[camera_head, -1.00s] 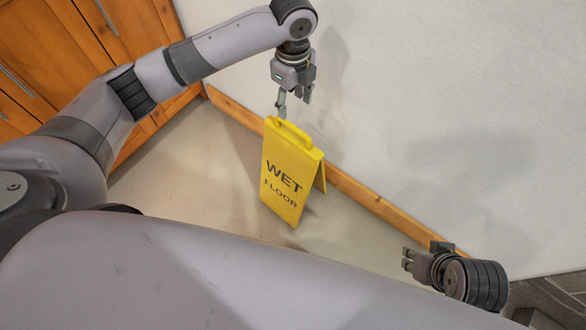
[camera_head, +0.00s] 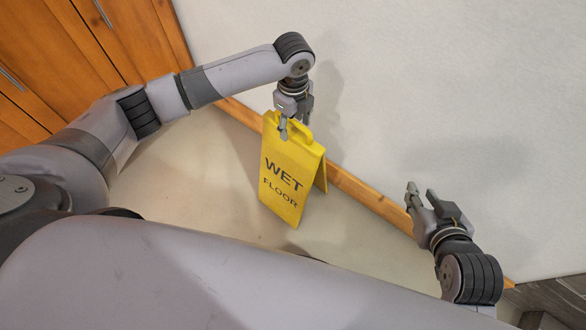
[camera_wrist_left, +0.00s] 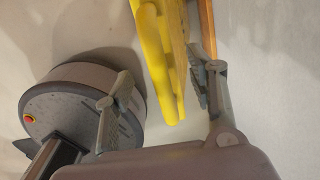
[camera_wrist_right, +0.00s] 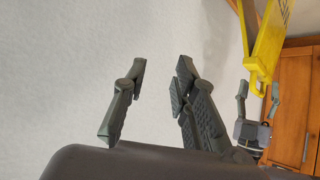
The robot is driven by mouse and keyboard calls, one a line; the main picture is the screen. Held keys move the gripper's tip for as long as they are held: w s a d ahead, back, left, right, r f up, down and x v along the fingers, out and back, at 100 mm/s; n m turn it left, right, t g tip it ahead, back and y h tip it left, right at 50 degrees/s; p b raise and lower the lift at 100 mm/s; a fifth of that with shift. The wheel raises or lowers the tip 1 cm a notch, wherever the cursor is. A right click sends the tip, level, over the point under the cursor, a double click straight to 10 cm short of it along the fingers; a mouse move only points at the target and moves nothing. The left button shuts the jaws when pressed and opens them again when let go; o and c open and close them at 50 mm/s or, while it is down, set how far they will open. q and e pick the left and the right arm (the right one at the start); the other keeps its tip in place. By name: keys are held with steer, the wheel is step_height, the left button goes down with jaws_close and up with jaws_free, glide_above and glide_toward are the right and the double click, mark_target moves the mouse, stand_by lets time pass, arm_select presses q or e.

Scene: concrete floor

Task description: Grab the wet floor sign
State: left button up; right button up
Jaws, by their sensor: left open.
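The yellow wet floor sign (camera_head: 281,185) stands upright as an A-frame on the floor near the wall, its lettered face toward me. It shows in the left wrist view (camera_wrist_left: 158,60) and at the upper right of the right wrist view (camera_wrist_right: 264,45). My left gripper (camera_head: 295,126) is open at the sign's top, one finger in front of the handle and others behind it. In the left wrist view its fingers (camera_wrist_left: 160,90) are spread with the sign's top edge between them. Whether they touch it I cannot tell. My right gripper (camera_head: 421,192) is open and empty, right of the sign.
A white wall with a wooden baseboard (camera_head: 360,190) runs close behind the sign. Wooden cabinets (camera_head: 75,60) stand at the upper left. The pale floor (camera_head: 185,185) left of the sign is clear.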

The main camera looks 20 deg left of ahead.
mark_target(293, 131)
arm_select(q)
step_height(293, 131, down, 5)
steer(key=shift+w+a+r+b, duration=0.1)
steer(key=shift+w+r+b, duration=0.05)
steer(key=shift+b, duration=1)
steer(key=shift+f, duration=0.2)
arm_select(e)
steer(key=w+a+r+t+y, duration=0.2)
steer(key=w+r+t, duration=0.3)
steer(key=r, duration=0.4)
steer(key=shift+w+a+r+t, duration=0.3)
steer(key=shift+a+t, duration=0.15)
steer(key=shift+t, duration=0.25)
arm_select(q)
steer(key=shift+c, duration=0.2)
jaws_close()
steer(key=shift+r, duration=0.1)
